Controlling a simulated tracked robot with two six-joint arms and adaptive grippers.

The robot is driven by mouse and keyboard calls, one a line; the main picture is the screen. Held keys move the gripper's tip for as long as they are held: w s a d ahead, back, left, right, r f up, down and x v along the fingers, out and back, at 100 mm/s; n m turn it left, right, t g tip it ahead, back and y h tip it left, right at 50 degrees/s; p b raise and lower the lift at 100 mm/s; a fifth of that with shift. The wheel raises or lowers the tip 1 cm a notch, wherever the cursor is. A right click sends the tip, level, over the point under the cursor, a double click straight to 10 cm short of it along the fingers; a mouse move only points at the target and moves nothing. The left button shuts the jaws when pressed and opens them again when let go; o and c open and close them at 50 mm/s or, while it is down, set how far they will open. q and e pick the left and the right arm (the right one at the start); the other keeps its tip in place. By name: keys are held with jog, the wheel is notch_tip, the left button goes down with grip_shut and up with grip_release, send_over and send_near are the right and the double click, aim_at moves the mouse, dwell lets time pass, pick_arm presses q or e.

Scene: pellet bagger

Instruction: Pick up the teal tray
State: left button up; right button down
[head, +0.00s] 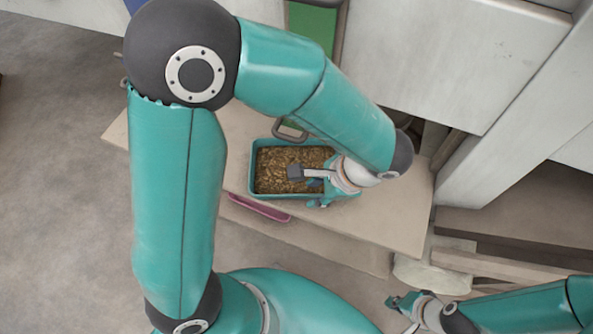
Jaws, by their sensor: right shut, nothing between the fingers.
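The teal tray (269,210) is a rectangular box filled with brown pellets (272,172). It stands on a beige bench in the middle of the head view. My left gripper (306,188) is at the tray's right end, with its fingers apart. One dark fingertip shows over the pellets and the other finger is near the front right rim. Whether either touches the tray is unclear. My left arm and gripper hide the tray's right end. My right gripper (396,302) is shut and empty at the lower right, away from the tray.
The beige bench (390,225) has bare surface right of the tray. A grey loop handle (290,130) is just behind the tray. A pink item (258,208) shows at the bench's front edge. Pale machine panels (450,60) stand behind and right. Open floor (60,220) lies left.

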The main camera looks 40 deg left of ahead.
aim_at(307, 195)
pick_arm(q)
jog(key=shift+w+b+x, duration=0.2)
jog(key=shift+b+x, duration=0.15)
jog(key=shift+x, duration=1.15)
jog(key=shift+w+b+x, duration=0.2)
jog(key=shift+b+x, duration=0.1)
jog(key=shift+x, duration=1.2)
grip_shut()
